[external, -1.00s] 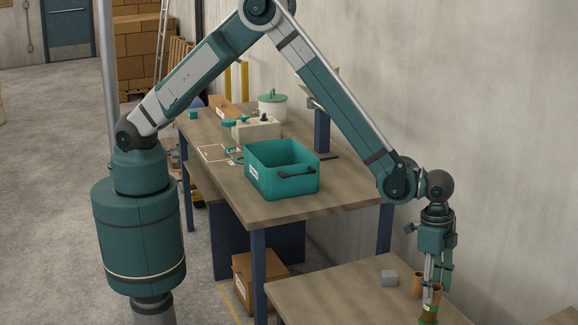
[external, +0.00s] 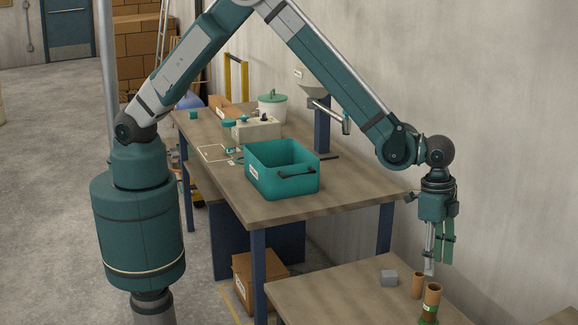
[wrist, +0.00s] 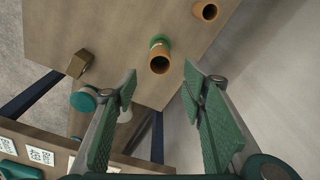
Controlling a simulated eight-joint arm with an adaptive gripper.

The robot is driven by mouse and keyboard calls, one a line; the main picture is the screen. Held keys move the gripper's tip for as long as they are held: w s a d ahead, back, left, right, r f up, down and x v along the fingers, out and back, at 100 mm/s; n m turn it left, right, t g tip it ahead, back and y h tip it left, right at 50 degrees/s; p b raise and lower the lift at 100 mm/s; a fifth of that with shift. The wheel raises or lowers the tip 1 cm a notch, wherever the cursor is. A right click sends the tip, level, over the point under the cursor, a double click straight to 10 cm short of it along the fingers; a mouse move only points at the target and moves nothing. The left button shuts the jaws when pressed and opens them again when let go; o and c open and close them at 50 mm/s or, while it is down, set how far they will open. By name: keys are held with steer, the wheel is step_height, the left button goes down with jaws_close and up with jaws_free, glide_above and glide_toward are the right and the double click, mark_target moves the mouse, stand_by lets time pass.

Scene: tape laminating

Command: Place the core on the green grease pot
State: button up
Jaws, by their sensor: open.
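A brown tube-shaped core (external: 432,296) stands upright on the green grease pot (external: 429,321) near the front of the lower table. In the wrist view the core (wrist: 160,64) shows its open end, with the green pot (wrist: 159,41) at its base. A second brown core (external: 418,286) stands just behind it on the table, and it also shows in the wrist view (wrist: 206,11). My gripper (external: 437,268) is open and empty above the cores, clear of them. Its green-padded fingers (wrist: 160,88) are spread apart in the wrist view.
A teal crate (external: 282,172) stands on the higher workbench (external: 300,210). A wall runs along the right. The lower table's left part is clear.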

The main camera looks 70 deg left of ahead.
steer(key=shift+a+r, duration=0.2)
steer(key=shift+r, duration=1.5)
steer(key=a+r+n+t, duration=0.1)
steer(key=a+r+n, duration=0.2)
steer(key=a+r, duration=1.2)
steer(key=a+r+n+t, duration=0.2)
steer(key=a+r, duration=0.8)
steer(key=a, duration=0.8)
steer(key=s+a+r+n+t, duration=0.1)
steer(key=s+a+r+n, duration=0.15)
steer(key=s+a, duration=0.45)
steer(key=s+a+r+n, duration=0.1)
steer(key=s+a+r, duration=0.2)
steer(key=a, duration=0.7)
steer(key=s+a+f+n+t+y, duration=0.1)
steer(key=s+a+n, duration=0.3)
steer(key=s+a, duration=1)
steer(key=shift+s+a+f+t, duration=0.35)
steer(key=shift+s+f+t, duration=0.15)
steer(key=shift+s+t, duration=0.35)
